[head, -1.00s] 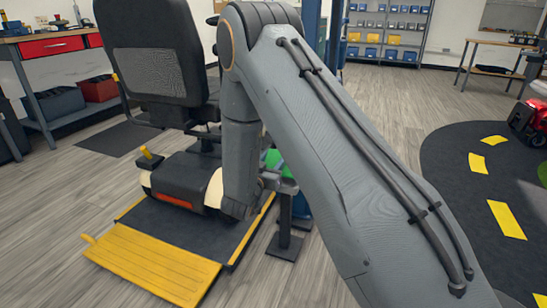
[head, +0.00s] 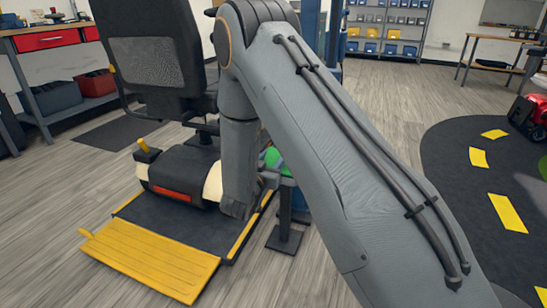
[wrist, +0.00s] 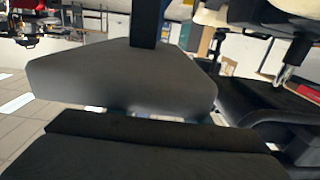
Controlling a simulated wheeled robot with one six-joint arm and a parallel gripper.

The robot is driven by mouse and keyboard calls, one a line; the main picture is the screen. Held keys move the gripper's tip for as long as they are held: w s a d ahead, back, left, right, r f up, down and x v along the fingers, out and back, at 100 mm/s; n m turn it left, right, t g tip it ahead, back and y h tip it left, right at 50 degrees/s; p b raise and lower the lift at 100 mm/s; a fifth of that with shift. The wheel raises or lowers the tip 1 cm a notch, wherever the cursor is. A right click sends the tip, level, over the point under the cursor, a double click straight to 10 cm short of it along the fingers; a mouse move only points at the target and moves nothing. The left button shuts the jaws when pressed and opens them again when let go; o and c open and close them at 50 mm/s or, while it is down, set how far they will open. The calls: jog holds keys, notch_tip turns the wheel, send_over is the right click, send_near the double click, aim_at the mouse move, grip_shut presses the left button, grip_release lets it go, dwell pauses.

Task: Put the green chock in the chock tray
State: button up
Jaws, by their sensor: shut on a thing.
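The green chock (head: 272,157) shows as a small green patch just right of my forearm in the head view; my arm hides much of it. My gripper (head: 268,178) is partly hidden at the end of my arm, shut on the chock close to the top of a dark post stand (head: 285,215). In the wrist view, dark shapes fill the bottom, and a grey tapered plate (wrist: 120,80) with a dark post lies just beyond. The green chock cannot be made out there. I cannot clearly identify the chock tray.
A scooter (head: 185,172) with a black seat stands on a dark platform with a yellow ramp (head: 150,262), left of my arm. A workbench (head: 60,60) is at the back left, shelves (head: 390,30) at the back.

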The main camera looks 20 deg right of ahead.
jog(key=shift+f, duration=0.4)
